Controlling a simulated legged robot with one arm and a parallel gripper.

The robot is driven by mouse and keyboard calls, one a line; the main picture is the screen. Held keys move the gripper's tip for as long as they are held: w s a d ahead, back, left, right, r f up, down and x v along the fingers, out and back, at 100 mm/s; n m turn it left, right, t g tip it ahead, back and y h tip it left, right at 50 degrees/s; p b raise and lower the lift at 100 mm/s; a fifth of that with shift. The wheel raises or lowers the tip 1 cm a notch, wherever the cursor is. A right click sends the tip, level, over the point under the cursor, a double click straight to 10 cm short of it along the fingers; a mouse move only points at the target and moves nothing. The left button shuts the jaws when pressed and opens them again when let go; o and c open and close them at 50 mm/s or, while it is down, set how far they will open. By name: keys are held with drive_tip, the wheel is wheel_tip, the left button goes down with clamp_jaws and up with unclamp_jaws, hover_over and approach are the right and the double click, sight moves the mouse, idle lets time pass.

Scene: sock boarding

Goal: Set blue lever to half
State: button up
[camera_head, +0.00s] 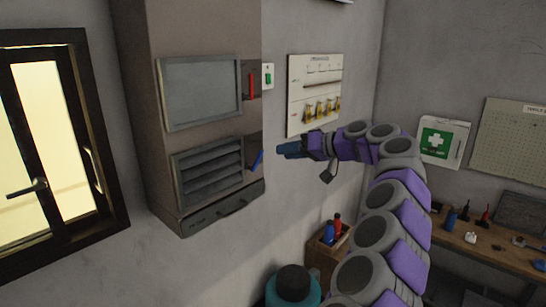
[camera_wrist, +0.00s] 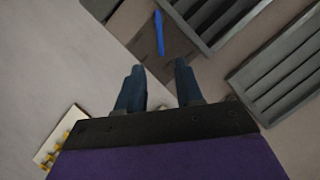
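The blue lever (camera_head: 257,160) sits on a dark plate at the lower right of the tall brown cabinet (camera_head: 205,140), beside a louvred vent. It tilts, with its upper end to the right. In the wrist view the blue lever (camera_wrist: 160,33) stands ahead of my fingertips, roughly in line with the gap between them and apart from them. My gripper (camera_head: 280,150) is to the right of the lever and empty. In the wrist view my gripper's two fingers (camera_wrist: 158,72) are spread apart.
A red lever (camera_head: 251,85) is above the blue one, beside a grey panel (camera_head: 201,92). A board with yellow tags (camera_head: 315,90) hangs behind my arm. A window (camera_head: 50,140) is at the left.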

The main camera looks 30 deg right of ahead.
drive_tip(key=v, duration=0.9)
drive_tip(key=shift+s+d, duration=0.2)
drive_tip(key=shift+d, duration=0.05)
